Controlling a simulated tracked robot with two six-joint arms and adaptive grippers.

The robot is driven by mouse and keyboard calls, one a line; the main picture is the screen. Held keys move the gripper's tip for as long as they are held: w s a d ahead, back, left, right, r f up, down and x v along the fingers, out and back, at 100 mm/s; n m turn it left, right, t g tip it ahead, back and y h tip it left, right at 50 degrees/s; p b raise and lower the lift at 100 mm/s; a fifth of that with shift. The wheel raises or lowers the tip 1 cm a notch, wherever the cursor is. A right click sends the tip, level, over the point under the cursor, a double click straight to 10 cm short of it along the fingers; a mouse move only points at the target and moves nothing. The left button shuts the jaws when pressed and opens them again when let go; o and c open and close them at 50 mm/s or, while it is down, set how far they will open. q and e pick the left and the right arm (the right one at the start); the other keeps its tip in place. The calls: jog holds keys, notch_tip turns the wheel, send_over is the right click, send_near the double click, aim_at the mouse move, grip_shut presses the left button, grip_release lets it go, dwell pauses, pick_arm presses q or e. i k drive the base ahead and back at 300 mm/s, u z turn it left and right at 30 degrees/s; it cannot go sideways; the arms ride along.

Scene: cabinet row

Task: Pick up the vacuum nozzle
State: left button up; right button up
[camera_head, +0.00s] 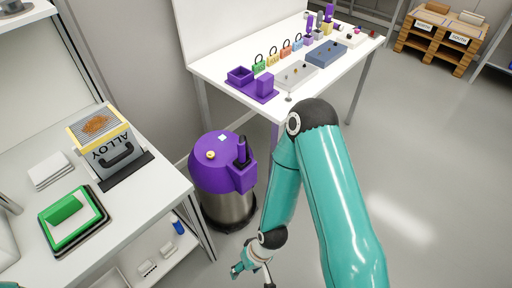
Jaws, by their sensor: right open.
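A purple and steel vacuum canister (225,200) stands on the floor between the two tables. My right gripper (253,276) is open at the bottom edge of the view, below and in front of the canister. It is apart from the nozzle, and part of it is cut off by the frame. My left gripper is not in view.
A white table (290,108) behind holds purple boxes, coloured padlocks and trays. The left bench (150,205) carries an ALLOY box (112,150) and a green tray (66,222). Pallets stand at the far right. The floor (425,180) on the right is clear.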

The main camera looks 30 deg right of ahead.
aim_at(242, 161)
jog(key=z, duration=0.85)
